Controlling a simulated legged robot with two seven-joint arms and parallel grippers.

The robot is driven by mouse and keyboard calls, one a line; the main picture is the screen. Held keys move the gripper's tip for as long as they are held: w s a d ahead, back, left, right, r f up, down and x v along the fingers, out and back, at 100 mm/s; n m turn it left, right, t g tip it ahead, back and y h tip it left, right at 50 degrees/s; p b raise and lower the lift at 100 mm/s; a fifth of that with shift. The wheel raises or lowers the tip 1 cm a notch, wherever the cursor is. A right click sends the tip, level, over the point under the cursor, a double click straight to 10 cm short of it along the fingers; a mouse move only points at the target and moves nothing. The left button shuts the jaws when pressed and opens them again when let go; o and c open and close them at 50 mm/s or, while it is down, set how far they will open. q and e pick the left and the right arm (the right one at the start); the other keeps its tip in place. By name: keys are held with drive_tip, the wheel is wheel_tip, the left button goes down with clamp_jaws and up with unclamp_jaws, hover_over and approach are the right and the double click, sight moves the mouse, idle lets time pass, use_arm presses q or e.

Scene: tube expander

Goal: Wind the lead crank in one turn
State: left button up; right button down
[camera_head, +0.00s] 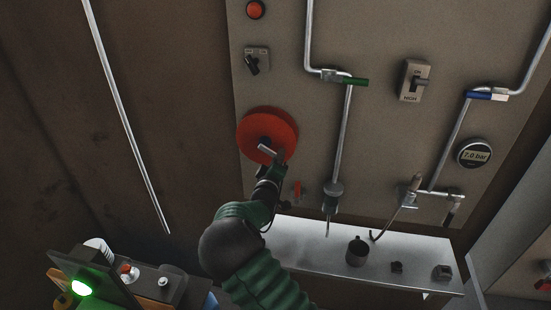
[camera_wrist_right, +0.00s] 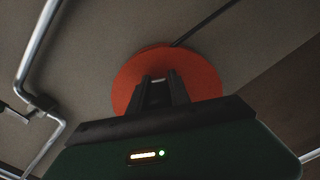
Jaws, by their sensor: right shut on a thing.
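The crank is a round red disc (camera_head: 267,131) on the grey wall panel, with a dark hub and a short metallic handle (camera_head: 267,149) near its lower part. My right gripper (camera_head: 275,160) is at the lower right of the disc, shut on the crank handle. In the right wrist view the red disc (camera_wrist_right: 205,75) fills the middle, and the two dark fingers of my right gripper (camera_wrist_right: 158,88) stand in front of it with a small light piece between their tips. The fingers hide part of the disc and the hub. My left gripper is not in view.
Pipes with a green valve handle (camera_head: 354,82) and a blue one (camera_head: 483,96) run down the panel (camera_head: 390,140). A switch (camera_head: 413,80) and a gauge (camera_head: 474,154) reading 7.0 bar sit to the right. Below is a pale shelf (camera_head: 310,250) holding a dark pot (camera_head: 357,252).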

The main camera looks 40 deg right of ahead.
drive_tip(key=n, duration=0.1)
drive_tip(key=r+n+p, duration=0.1)
drive_tip(key=shift+s+r+n, duration=0.1)
drive_tip(key=shift+s+n, duration=0.05)
drive_tip(key=shift+n, duration=0.25)
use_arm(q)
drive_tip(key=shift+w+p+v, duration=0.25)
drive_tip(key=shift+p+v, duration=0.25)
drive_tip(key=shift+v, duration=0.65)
use_arm(e)
drive_tip(key=shift+s+r+n, duration=0.1)
drive_tip(key=shift+r+n, duration=0.2)
drive_tip(key=shift+n, duration=0.5)
drive_tip(key=shift+r+n, duration=0.3)
drive_tip(key=shift+n, duration=0.5)
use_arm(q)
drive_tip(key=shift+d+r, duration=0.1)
use_arm(e)
drive_tip(key=c, duration=1.4)
unclamp_jaws()
drive_tip(key=shift+c, duration=0.2)
drive_tip(key=shift+o, duration=1.2)
drive_tip(key=shift+a, duration=0.1)
drive_tip(key=shift+a+r, duration=0.3)
drive_tip(key=shift+r, duration=0.05)
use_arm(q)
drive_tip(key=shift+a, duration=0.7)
